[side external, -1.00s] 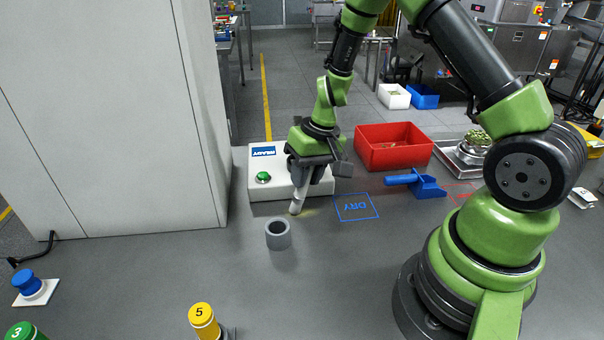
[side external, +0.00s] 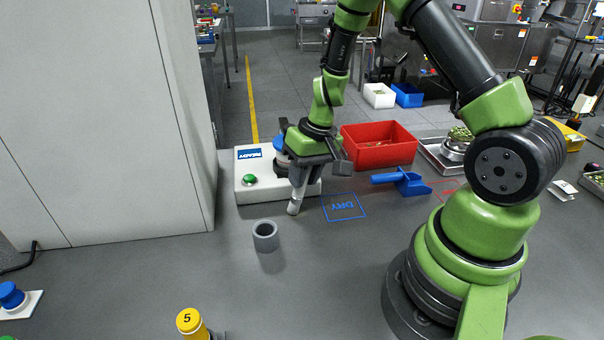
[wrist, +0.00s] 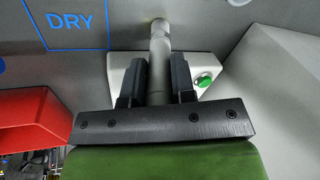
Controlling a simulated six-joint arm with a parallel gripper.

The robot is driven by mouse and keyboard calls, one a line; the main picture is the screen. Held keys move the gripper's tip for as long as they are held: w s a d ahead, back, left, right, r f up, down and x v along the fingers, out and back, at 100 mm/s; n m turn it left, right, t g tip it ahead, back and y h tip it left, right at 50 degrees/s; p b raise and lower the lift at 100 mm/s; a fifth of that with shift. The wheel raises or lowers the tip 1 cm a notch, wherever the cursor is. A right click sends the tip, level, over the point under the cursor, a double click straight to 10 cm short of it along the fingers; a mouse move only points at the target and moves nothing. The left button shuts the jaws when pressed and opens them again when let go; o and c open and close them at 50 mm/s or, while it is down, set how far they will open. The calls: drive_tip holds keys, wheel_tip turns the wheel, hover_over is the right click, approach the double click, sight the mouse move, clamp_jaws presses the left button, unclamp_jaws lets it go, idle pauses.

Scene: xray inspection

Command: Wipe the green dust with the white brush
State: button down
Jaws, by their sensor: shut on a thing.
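My gripper (side external: 299,185) is shut on the white brush (side external: 295,206) and holds it tip down, slightly tilted, just in front of the white READY box. The brush tip is at or very near the grey table; exact contact cannot be told. In the wrist view the brush (wrist: 160,42) sticks out between the two dark fingers (wrist: 158,78). I cannot make out any green dust in the current views; the spot under the tip may be hidden.
The READY box (side external: 250,190) with a green button stands behind the brush. A grey ring holder (side external: 265,236) is front left. The blue DRY square (side external: 344,207), blue scoop (side external: 408,183) and red bin (side external: 378,153) are right.

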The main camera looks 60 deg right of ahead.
drive_tip(key=shift+s+d, duration=0.1)
drive_tip(key=shift+d, duration=0.05)
drive_tip(key=shift+s+d, duration=0.65)
drive_tip(key=shift+s, duration=0.05)
drive_tip(key=shift+w+a, duration=0.8)
drive_tip(key=shift+w+a, duration=0.1)
drive_tip(key=shift+w+a, duration=0.65)
drive_tip(key=shift+a, duration=0.05)
drive_tip(key=shift+w, duration=0.1)
drive_tip(key=shift+w+a, duration=0.7)
drive_tip(key=shift+a, duration=0.05)
drive_tip(key=shift+w, duration=0.1)
